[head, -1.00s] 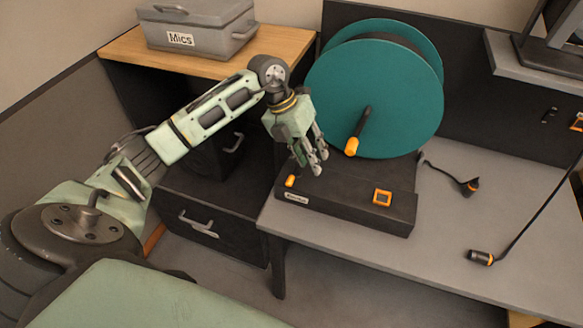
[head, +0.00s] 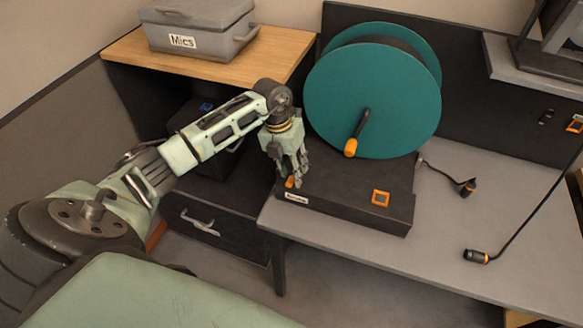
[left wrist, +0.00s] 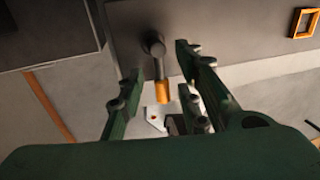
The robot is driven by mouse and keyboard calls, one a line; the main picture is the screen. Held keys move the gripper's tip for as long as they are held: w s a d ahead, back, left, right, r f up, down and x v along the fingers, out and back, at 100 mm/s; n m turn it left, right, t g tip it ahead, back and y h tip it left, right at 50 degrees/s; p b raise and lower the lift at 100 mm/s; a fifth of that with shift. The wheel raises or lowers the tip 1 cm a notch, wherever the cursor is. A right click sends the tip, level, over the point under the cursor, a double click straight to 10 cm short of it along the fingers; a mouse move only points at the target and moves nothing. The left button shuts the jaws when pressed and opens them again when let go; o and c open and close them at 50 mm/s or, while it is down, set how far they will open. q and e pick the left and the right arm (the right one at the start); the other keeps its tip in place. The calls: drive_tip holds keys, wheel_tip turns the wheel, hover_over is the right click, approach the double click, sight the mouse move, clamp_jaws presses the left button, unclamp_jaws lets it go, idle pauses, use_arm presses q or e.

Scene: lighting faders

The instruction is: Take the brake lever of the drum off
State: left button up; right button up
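The teal drum (head: 372,95) stands on a dark base (head: 340,200) on the grey desk. Its brake lever (head: 290,183) is a short dark stem with an orange tip at the base's left front corner, above a small white label. In the left wrist view the brake lever (left wrist: 161,88) lies between my fingers, with clear space on both sides. My left gripper (head: 296,178) is open around the lever, pointing down. Its spread fingers also show in the left wrist view (left wrist: 158,95). The gripper partly hides the lever in the head view. My right gripper is out of view.
The drum's crank handle (head: 352,146) hangs just right of my left gripper. An orange square frame (head: 380,198) sits on the base. A grey "Mics" box (head: 195,30) stands on the wooden top. Gooseneck microphones (head: 477,257) are at the right.

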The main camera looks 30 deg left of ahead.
use_arm(q)
drive_tip(key=shift+c, duration=0.5)
clamp_jaws()
drive_tip(key=shift+a, duration=0.1)
